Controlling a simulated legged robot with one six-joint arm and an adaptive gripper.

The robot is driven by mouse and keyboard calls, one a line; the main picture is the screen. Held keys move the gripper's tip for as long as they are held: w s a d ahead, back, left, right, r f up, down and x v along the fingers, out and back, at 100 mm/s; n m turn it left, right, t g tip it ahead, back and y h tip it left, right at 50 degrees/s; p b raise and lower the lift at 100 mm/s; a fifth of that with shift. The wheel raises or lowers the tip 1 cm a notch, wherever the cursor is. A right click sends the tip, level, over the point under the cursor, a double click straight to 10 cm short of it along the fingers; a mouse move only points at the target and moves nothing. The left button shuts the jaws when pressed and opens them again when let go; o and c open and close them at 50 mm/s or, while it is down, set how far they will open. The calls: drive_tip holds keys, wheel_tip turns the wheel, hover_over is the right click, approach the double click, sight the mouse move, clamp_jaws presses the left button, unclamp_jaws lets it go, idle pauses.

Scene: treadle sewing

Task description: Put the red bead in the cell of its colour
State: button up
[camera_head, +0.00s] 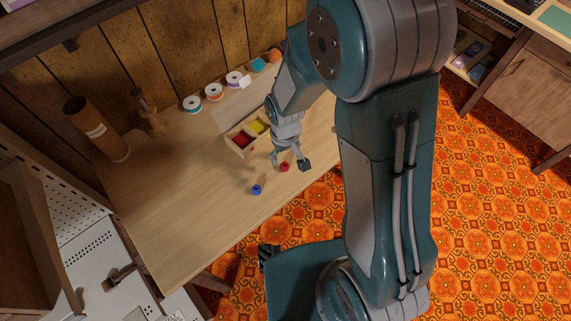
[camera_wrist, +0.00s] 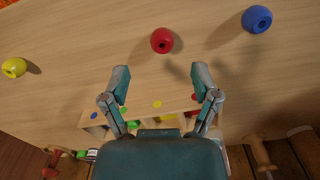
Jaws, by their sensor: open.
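The red bead (camera_head: 285,167) lies on the wooden table close by the tips of my gripper (camera_head: 290,163). In the wrist view the red bead (camera_wrist: 162,40) is beyond the two fingertips and roughly centred between them. My gripper (camera_wrist: 161,82) is open and empty there, its fingers spread apart. The sorting tray (camera_head: 232,148) stands behind the gripper, with red and yellow cell floors showing; my arm hides part of it. In the wrist view the tray (camera_wrist: 140,110) has coloured dots on its rim, and my gripper covers much of it.
A blue bead (camera_head: 256,190) lies left of the red one; it also shows in the wrist view (camera_wrist: 257,19). A yellow bead (camera_wrist: 14,67) is at the wrist view's left. Thread spools (camera_head: 214,92) and a brown cylinder (camera_head: 97,130) stand at the back. The table's left is clear.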

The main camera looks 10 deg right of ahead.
sight(284, 164)
drive_tip(key=f, duration=0.4)
drive_tip(key=shift+a+f, duration=0.2)
drive_tip(key=shift+a, duration=0.1)
drive_tip(key=shift+d+f, duration=0.2)
drive_tip(key=shift+f, duration=0.3)
drive_tip(key=shift+a, duration=0.1)
drive_tip(key=c, duration=0.9)
drive_tip(key=shift+r, duration=0.1)
